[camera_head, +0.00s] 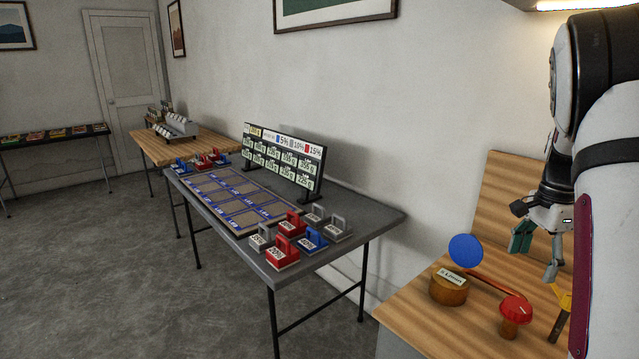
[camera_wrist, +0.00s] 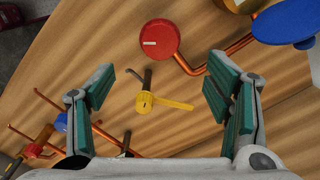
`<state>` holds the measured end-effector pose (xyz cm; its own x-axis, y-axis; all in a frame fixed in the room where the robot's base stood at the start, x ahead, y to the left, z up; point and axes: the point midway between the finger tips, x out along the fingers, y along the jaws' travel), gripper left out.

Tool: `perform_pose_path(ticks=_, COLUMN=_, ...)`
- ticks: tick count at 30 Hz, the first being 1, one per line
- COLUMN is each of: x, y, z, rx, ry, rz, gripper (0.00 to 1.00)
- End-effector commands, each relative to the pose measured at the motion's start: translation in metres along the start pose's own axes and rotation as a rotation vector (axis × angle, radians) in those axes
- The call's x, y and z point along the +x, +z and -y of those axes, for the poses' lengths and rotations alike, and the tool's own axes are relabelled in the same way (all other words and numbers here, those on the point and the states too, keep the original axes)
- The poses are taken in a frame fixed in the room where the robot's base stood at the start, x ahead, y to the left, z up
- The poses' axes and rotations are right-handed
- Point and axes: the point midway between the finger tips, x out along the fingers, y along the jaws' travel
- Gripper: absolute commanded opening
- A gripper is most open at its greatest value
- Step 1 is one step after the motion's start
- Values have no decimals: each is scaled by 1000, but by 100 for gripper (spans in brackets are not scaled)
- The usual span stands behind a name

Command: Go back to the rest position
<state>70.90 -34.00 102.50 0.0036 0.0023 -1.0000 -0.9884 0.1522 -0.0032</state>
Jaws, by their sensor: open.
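My gripper (camera_head: 538,247) is open and empty above the wooden board at the right of the head view. In the wrist view its two green-padded fingers (camera_wrist: 165,92) stand wide apart. A yellow valve lever (camera_wrist: 145,102) shows between and beyond them, not touched. A red round knob (camera_wrist: 160,39) lies past the fingers; it also shows in the head view (camera_head: 515,309). A blue disc (camera_head: 465,250) stands left of my gripper. My arm comes in from the upper right and hides part of the board.
Copper pipes (camera_wrist: 190,66) run across the board. A grey table (camera_head: 349,211) with red, blue and grey weights (camera_head: 285,252) stands left. The grey floor (camera_head: 100,270) in front is clear.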

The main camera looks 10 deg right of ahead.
Motion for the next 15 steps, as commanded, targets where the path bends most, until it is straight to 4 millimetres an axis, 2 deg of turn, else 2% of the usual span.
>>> perform_pose_path(ticks=4, x=-27, y=33, z=-9, rx=-111, ry=-38, rz=16, gripper=72)
perform_pose_path(ticks=8, x=-61, y=83, z=-28, rx=-298, ry=-89, rz=31, gripper=72)
perform_pose_path(ticks=15, x=-111, y=172, z=-86, rx=-687, ry=-180, rz=21, gripper=72)
